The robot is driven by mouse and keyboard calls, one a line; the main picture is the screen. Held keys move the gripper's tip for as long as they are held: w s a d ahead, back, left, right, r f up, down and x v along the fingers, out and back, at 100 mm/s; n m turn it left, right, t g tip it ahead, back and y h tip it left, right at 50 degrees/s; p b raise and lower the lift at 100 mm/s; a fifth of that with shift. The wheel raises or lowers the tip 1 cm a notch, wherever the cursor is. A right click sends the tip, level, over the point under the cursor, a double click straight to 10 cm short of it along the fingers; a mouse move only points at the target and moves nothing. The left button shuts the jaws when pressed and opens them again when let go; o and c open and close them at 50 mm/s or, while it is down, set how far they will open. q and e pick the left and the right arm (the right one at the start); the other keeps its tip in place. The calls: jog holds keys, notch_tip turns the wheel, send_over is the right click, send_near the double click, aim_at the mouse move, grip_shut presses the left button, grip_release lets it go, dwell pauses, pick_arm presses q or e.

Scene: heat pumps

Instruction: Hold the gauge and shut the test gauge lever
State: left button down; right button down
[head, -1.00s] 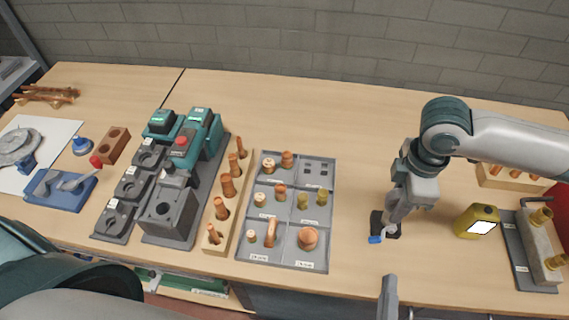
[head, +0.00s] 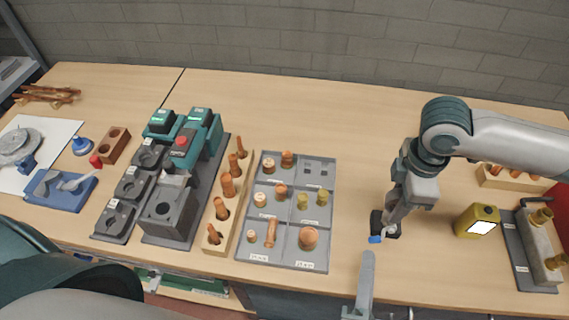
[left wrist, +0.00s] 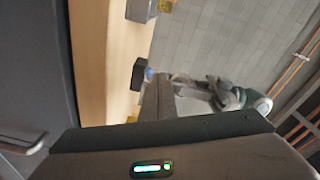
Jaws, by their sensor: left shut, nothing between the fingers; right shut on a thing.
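The test gauge is a small dark block (head: 376,222) on the right half of the bench, with a short blue lever (head: 375,239) at its front. My right gripper (head: 390,228) reaches down from the right and is shut on the gauge, covering part of it. My left gripper (head: 368,258) is shut and empty, pointing up from the front edge, just below the blue lever. A small gap seems to separate them. In the left wrist view the dark block (left wrist: 138,74) and blue lever (left wrist: 149,74) show beyond my left finger (left wrist: 157,95).
A yellow device (head: 477,221) with a white screen stands right of the gauge. A grey parts tray (head: 284,257) lies to the left. A grey fixture with brass fittings (head: 539,245) stands at the far right. The bench behind the gauge is clear.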

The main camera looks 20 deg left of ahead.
pick_arm(q)
jog(key=a+n, duration=0.1)
jog(key=w+r+n, duration=0.1)
jog(key=a+n, duration=0.1)
jog(key=shift+w+a+r+n, duration=0.2)
jog(key=shift+w+a+n, duration=0.1)
jog(key=shift+n, duration=0.1)
jog(key=a+n, duration=0.1)
jog(key=w+r+n, duration=0.1)
jog(key=a+n, duration=0.1)
jog(key=shift+w+a+r+n+t, duration=0.2)
jog(key=shift+a+r+n+t, duration=0.1)
jog(key=w+a+r+n+t+y, duration=0.1)
jog(key=w+a+r+n+t, duration=0.2)
jog(key=a+r+n, duration=1)
jog(key=shift+w+a+r+n+t, duration=0.25)
jog(key=shift+a+n, duration=0.7)
jog(key=shift+n, duration=2.75)
jog(key=shift+s+r, duration=0.1)
jog(key=shift+r, duration=0.05)
jog(key=c, duration=1.7)
grip_release()
jog(key=shift+c, duration=0.2)
